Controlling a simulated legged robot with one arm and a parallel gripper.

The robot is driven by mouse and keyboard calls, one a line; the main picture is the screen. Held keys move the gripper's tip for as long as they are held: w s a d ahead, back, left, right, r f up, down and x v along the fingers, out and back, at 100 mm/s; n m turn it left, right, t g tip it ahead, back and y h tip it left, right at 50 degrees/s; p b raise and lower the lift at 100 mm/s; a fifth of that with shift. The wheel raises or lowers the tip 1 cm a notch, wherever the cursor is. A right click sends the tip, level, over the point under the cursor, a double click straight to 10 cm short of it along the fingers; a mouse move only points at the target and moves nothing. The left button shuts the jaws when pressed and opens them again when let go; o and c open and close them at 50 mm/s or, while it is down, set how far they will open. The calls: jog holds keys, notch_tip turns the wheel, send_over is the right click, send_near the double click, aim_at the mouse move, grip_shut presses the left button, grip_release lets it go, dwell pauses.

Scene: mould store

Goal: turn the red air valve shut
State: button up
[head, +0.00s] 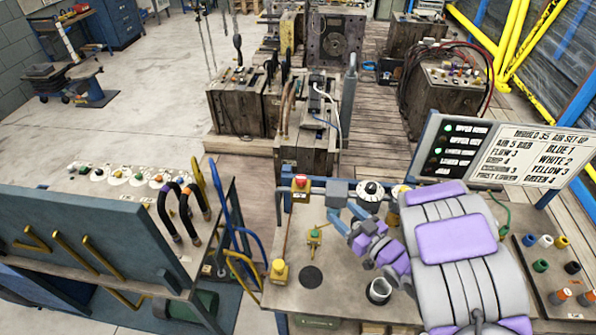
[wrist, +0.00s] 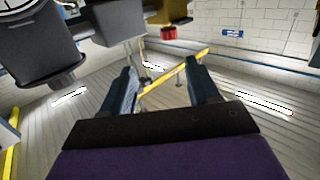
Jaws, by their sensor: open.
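A red knob (head: 300,183) on a yellow body stands at the back left of the bench (head: 265,300). It is the clearest red control there, but I cannot tell for sure that it is the air valve. The same red part appears near the top of the wrist view (wrist: 169,33), under a yellow body, in an upside-down picture. My gripper (head: 346,217) is above the bench, to the right of the red knob and apart from it. Its two blue fingers, also in the wrist view (wrist: 160,68), are spread with nothing held between them.
A grey box (head: 338,192) and a round dial (head: 370,191) stand behind my gripper. A yellow-handled fitting (head: 314,238) and a yellow block (head: 278,270) are on the bench's left side. A sign board (head: 515,155) rises at the right.

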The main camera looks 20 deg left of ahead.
aim_at(305, 182)
jog(key=shift+y, duration=0.4)
jog(key=x, duration=0.6)
jog(key=b+x, duration=0.1)
jog(key=x, duration=0.5)
jog(key=s+b+x, duration=0.1)
jog(key=x, duration=0.5)
jog(key=shift+a+r, duration=0.15)
jog(key=shift+a, duration=0.2)
jog(key=c, duration=0.9)
